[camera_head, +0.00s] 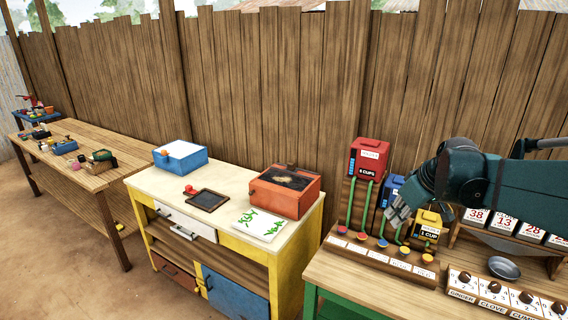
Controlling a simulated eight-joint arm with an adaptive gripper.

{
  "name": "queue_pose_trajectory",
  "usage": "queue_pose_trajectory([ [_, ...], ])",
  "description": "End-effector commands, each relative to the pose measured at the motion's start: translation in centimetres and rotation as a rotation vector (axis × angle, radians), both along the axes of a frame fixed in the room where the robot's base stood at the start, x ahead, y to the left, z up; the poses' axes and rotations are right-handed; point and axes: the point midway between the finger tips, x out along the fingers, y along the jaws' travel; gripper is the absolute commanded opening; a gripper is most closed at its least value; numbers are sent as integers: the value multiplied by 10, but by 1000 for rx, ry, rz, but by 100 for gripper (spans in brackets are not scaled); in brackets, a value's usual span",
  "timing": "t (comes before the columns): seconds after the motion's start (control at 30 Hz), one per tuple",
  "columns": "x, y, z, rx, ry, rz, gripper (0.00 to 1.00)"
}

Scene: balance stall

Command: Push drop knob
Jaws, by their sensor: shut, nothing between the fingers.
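My gripper (393,220) is shut and empty. It hangs over the dispenser stand on the right table, in front of the blue box (389,188) and left of the yellow box (427,226) marked "1 CUP". Below its fingertips a row of coloured round knobs runs along the stand: a red-orange one (343,229), others to its right, and an orange one (427,258) at the right end. Pale labels (370,252) lie in front of them, too small to read. I cannot tell which is the drop knob, or whether my gripper touches one.
Number cards (504,221), a metal dish (504,267) and a labelled spice rack (492,290) are at right. A yellow-framed cabinet (226,211) stands left. A wooden fence (270,90) closes the back.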

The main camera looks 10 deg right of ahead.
Motion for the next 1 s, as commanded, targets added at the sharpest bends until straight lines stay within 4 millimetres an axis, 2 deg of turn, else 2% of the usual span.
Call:
queue_pose_trajectory([
  [0.03, 2, -14, 1, -1, 0, 2, 0],
  [0.53, 9, -130, -3, -18, -16, 72, 0],
  [1.0, -9, -248, -16, -43, -49, 139, 0],
])
